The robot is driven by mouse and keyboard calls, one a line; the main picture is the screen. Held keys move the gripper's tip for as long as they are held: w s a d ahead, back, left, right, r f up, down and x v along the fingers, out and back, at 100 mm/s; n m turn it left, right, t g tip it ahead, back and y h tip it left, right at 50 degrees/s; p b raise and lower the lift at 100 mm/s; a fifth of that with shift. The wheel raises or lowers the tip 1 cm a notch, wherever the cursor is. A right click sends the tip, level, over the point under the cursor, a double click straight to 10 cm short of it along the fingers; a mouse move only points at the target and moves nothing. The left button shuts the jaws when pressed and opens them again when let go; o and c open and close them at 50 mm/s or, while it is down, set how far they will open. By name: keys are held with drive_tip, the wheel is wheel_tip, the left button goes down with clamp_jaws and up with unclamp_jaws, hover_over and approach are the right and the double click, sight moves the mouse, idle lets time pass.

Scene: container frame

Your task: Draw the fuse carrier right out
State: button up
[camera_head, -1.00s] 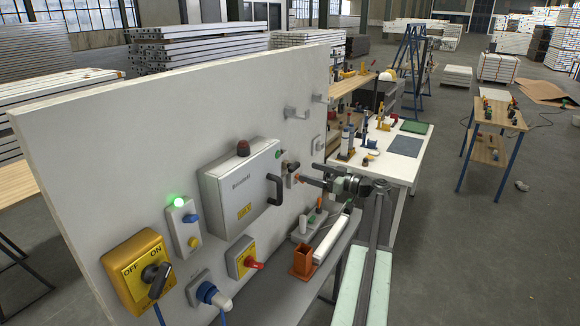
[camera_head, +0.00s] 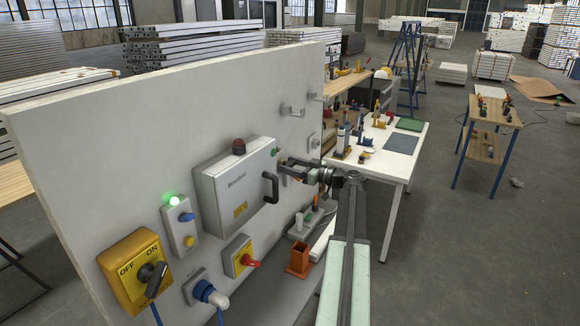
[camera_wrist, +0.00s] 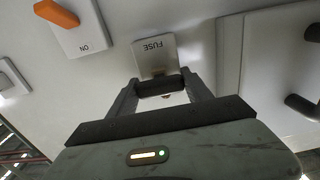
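The fuse unit (camera_wrist: 155,52) is a pale plate lettered FUSE, upside down in the wrist view, mounted on the light panel. In front of it a dark bar, which looks like the carrier's handle (camera_wrist: 160,86), lies crosswise between the fingers of my gripper (camera_wrist: 161,88). The fingertips are at the bar's two ends. I cannot tell whether they press on it or stand just clear. In the head view my gripper (camera_head: 283,165) is up against the panel, right of the grey cabinet, and my arm hides the fuse unit there.
The grey cabinet (camera_head: 238,188) with its black handle (camera_head: 269,187) stands out close left of my gripper. An orange switch (camera_wrist: 57,13) is nearby. Below are a shelf with an orange bin (camera_head: 299,259). A white bench (camera_head: 408,165) is at right; open floor lies beyond.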

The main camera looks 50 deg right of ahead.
clamp_jaws()
drive_tip(key=shift+v, duration=0.75)
drive_tip(key=o, duration=0.9)
unclamp_jaws()
drive_tip(key=shift+f, duration=0.1)
drive_tip(key=shift+o, duration=1.3)
drive_tip(key=shift+s, duration=0.15)
drive_tip(key=v, duration=0.7)
drive_tip(key=shift+s, duration=0.3)
